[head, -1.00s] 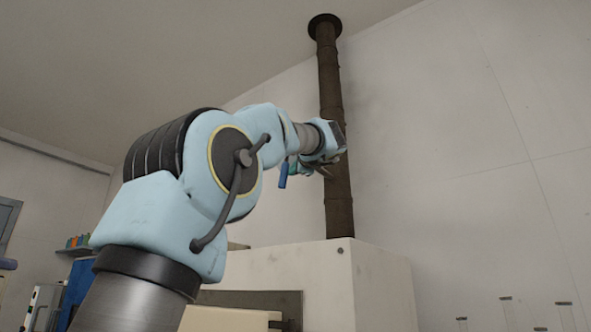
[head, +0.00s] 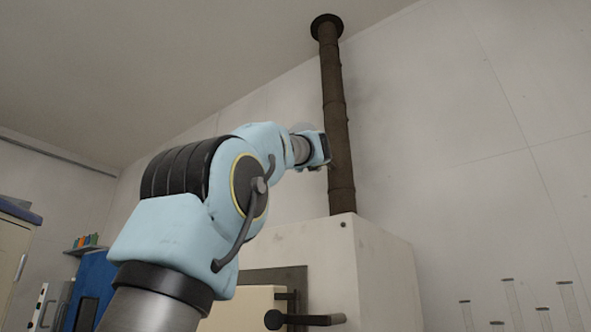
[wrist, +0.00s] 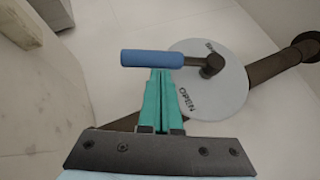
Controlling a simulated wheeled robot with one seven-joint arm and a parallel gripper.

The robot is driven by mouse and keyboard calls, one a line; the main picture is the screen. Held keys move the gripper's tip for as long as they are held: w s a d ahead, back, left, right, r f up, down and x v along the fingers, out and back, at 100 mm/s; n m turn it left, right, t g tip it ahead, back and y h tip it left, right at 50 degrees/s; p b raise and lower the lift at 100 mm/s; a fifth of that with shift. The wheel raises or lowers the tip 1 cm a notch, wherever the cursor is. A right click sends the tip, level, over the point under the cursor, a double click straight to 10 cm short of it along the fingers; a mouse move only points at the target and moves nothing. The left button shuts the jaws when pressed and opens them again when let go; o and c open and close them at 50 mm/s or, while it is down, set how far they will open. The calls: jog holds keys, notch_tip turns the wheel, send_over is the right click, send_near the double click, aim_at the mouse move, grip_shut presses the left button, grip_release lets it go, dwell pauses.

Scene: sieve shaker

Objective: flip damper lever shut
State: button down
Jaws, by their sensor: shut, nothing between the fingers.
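The damper lever has a blue grip (wrist: 152,59) on a dark arm with a pivot (wrist: 212,66), over a pale round plate (wrist: 235,85) beside the dark flue pipe (wrist: 300,50). The lever points left in the wrist view. "OPEN" is printed below the lever on the plate; a second mark above is too small to read. My gripper (wrist: 160,74) is shut and empty, its teal fingertips right at the blue grip's lower side. I cannot tell whether they touch. In the head view my arm hides the lever.
The flue pipe (head: 337,115) rises from a white boxy furnace (head: 385,270) to the ceiling. A dark handle (head: 305,320) juts from the furnace front. Glass tubes (head: 513,305) stand at the lower right. The wall right of the pipe is clear.

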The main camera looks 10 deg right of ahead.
jog(key=shift+w+a+r+m+t+h+b, duration=0.25)
jog(key=shift+w+a+m+t+h+b, duration=0.3)
jog(key=shift+w+a+m+b, duration=0.15)
jog(key=shift+w+a+r+m+t+h+b, duration=0.2)
jog(key=shift+w+a+m+t+h+b, duration=0.35)
jog(key=shift+m, duration=0.3)
jog(key=shift+w+a+r+m+t+h+b, duration=0.25)
jog(key=shift+w+a+m+t+h+b, duration=0.2)
jog(key=shift+w+m+h+b, duration=0.25)
jog(key=shift+w+a+r+p, duration=0.55)
jog(key=shift+r+p, duration=0.2)
jog(key=shift+p, duration=0.1)
jog(key=shift+w+a+r+p, duration=0.5)
jog(key=shift+r+p, duration=0.25)
jog(key=shift+p, duration=0.1)
jog(key=s+a+f+b, duration=0.2)
jog(key=f+b, duration=0.4)
jog(key=b, duration=0.1)
jog(key=s+a+f+b, duration=0.1)
jog(key=a+f+b, duration=0.1)
jog(key=f+b, duration=0.4)
jog(key=shift+s+b, duration=0.35)
jog(key=shift+b, duration=0.1)
